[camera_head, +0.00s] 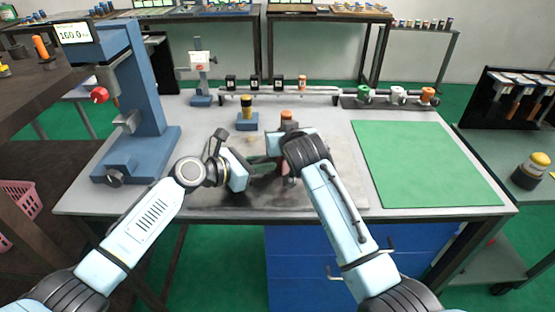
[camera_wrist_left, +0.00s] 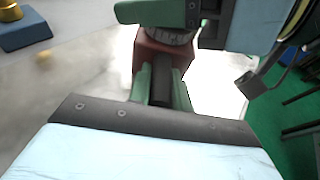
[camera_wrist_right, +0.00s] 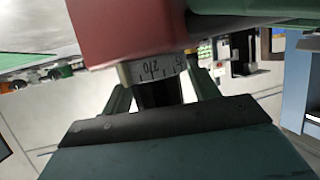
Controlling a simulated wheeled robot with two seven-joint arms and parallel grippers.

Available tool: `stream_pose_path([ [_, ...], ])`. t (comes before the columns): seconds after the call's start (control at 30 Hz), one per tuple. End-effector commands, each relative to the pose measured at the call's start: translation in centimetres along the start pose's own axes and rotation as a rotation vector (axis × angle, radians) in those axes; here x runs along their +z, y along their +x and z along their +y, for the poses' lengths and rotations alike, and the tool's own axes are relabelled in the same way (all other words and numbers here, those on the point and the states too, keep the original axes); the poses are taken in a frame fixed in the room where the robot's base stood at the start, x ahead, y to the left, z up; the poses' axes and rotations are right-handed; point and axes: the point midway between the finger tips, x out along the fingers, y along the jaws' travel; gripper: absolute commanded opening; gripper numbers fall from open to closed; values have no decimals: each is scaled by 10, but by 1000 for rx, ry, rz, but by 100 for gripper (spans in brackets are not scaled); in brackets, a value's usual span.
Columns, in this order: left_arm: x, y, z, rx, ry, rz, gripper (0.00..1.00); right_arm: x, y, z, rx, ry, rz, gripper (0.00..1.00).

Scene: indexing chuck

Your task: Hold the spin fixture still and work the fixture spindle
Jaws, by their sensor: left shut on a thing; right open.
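The spin fixture is a dark red block (camera_wrist_left: 160,58) with a pale graduated ring (camera_wrist_right: 155,69) on it. In the head view it is mostly hidden behind my wrists, with a reddish part (camera_head: 286,162) showing. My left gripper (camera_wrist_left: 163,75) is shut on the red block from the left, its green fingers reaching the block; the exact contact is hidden. My right gripper (camera_wrist_right: 160,92) is open, its green fingers spread at the graduated ring, where numbers show. I cannot tell whether they touch it. The spindle itself is not clearly visible.
A blue press (camera_head: 145,100) stands at the table's left. A blue block (camera_head: 247,122) with a yellow-black piece sits behind my left gripper. A rail (camera_head: 280,95) with several holders runs along the back. A green mat (camera_head: 425,165) on the right is clear.

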Motion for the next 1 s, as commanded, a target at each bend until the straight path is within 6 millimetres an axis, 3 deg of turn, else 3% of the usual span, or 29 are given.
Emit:
stream_pose_path([
  [0.37, -6, 1, -2, -4, -2, 10, 0, 0, 0, 1, -33, -17, 2, 60],
  [0.8, -5, 0, -2, -4, -2, 10, 0, 0, 0, -2, -245, -106, -1, 60],
  [1.0, -6, 0, -2, -4, -2, 10, 0, 0, -28, 3, -253, -107, 3, 60],
])
